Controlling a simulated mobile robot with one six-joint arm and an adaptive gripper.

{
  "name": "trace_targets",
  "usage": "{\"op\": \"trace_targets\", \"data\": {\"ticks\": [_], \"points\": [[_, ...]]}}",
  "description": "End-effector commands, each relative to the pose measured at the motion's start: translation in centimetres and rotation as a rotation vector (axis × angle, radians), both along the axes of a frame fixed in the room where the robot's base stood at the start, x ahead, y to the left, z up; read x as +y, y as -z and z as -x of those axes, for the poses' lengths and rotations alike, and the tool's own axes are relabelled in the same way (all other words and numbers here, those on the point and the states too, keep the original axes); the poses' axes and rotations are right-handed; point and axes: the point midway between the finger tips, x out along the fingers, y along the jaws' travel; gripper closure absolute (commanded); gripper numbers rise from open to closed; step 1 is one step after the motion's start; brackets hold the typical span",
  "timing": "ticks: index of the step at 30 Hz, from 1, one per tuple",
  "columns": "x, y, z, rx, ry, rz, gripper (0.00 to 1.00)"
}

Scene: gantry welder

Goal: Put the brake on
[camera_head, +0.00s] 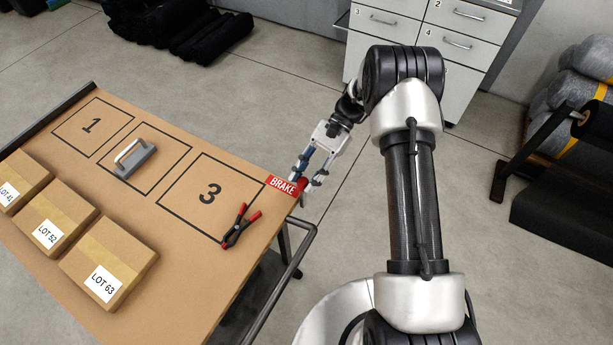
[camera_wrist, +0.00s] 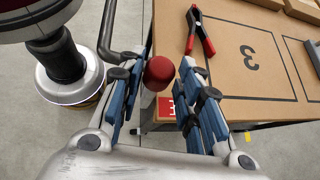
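The red BRAKE label (camera_head: 283,186) is at the right edge of the cart's brown top (camera_head: 180,215). A red brake knob (camera_head: 302,184) stands beside the label, partly covered by my gripper (camera_head: 307,178). In the wrist view the round red knob (camera_wrist: 159,72) shows between the two blue-padded fingers of my gripper (camera_wrist: 165,75). The fingers are apart, with a gap visible on the knob's right side. I cannot tell whether the left finger touches it. The label (camera_wrist: 168,108) is partly hidden behind the right finger. The knob's stem is hidden.
A red-and-black clamp (camera_head: 241,226) lies by square 3, near the label. A grey block with a handle (camera_head: 134,158) lies on the middle square. Several cardboard boxes (camera_head: 118,263) line the near side. A dark rail (camera_head: 296,252) runs below the cart's edge. Drawers (camera_head: 462,50) stand behind.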

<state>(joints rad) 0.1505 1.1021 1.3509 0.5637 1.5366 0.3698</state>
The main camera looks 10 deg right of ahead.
Motion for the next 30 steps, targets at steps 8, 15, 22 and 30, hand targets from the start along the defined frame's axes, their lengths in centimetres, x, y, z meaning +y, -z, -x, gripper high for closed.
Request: {"op": "trace_targets", "data": {"ticks": [8, 15, 22, 30], "points": [[0.0, 0.0, 0.1, 0.003, -0.002, 0.000, 0.55], [-0.2, -0.1, 0.0, 0.003, -0.002, 0.000, 0.55], [-2.3, -1.9, -2.0, -0.002, 0.000, 0.001, 0.55], [-5.8, -5.1, -5.0, 0.000, -0.001, 0.000, 0.55]]}}
